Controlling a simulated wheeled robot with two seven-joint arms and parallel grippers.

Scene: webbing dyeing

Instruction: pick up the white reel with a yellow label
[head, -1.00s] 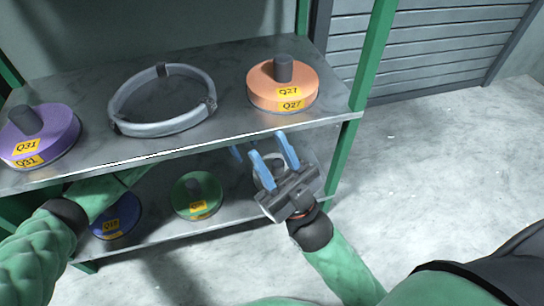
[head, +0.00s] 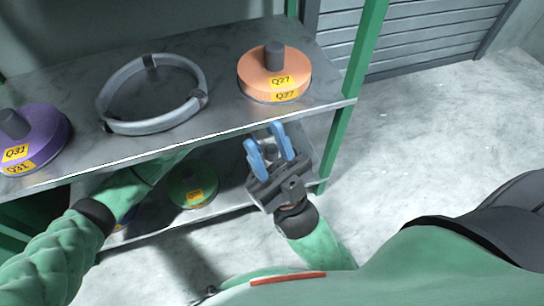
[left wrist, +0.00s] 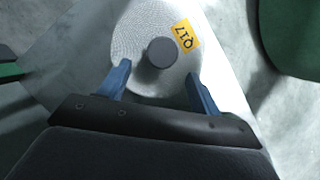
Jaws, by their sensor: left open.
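The white reel (left wrist: 138,32) with a grey centre knob and a yellow label (left wrist: 187,36) reading Q17 is in the left wrist view. My left gripper (left wrist: 158,70) is open, its two blue fingers apart at the near side of the reel, with the knob between and just beyond the tips. Contact cannot be told. In the head view my left arm goes under the upper shelf, which hides that gripper. My right gripper (head: 264,134) is open in front of the lower shelf's right end, covering most of that spot.
The upper shelf (head: 225,112) holds a purple reel (head: 45,130), a grey ring (head: 150,125) and an orange reel (head: 265,80). A green reel (head: 190,180) and a partly hidden blue reel sit on the lower shelf. A green post (head: 338,140) stands at right; the floor beyond is clear.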

